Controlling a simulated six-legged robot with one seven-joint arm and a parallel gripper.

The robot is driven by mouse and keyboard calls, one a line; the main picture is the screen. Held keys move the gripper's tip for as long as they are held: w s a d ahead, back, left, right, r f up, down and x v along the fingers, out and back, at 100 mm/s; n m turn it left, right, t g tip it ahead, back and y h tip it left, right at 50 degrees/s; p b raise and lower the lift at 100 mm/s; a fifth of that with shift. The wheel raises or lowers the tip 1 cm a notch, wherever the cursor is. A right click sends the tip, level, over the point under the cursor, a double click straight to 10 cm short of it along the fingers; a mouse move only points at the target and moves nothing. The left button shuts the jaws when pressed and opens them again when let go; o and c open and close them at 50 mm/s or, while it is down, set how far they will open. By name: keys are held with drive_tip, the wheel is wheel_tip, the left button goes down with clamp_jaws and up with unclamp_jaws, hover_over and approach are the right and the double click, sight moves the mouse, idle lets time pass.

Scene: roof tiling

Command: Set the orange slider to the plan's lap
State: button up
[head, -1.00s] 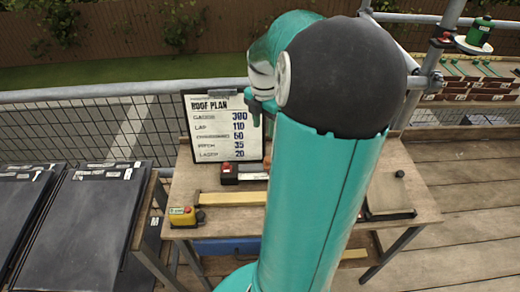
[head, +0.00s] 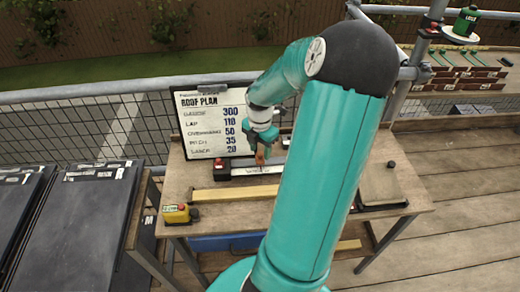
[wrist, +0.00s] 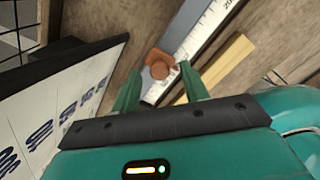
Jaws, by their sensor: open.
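The plan board (head: 210,122) stands at the back of the workbench and reads LAP 110, under a top line of 300. A white ruler-like scale (head: 246,170) lies on the bench before it. The orange slider (wrist: 160,64) sits on the scale in the wrist view; it also shows, partly hidden, in the head view (head: 260,158). My gripper (wrist: 160,74) is open, with one green finger on each side of the slider's knob. I cannot tell whether the fingers touch it. The slider's reading is not legible.
A yellow wooden strip (head: 235,196) lies in front of the scale. A yellow box with a red button (head: 177,214) sits at the bench's front left. Dark panels (head: 85,225) stand left of the bench.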

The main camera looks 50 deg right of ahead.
drive_tip(key=shift+f, duration=0.35)
clamp_jaws()
drive_tip(key=shift+s+d, duration=0.85)
drive_tip(key=shift+s, duration=0.1)
unclamp_jaws()
drive_tip(key=shift+r, duration=0.15)
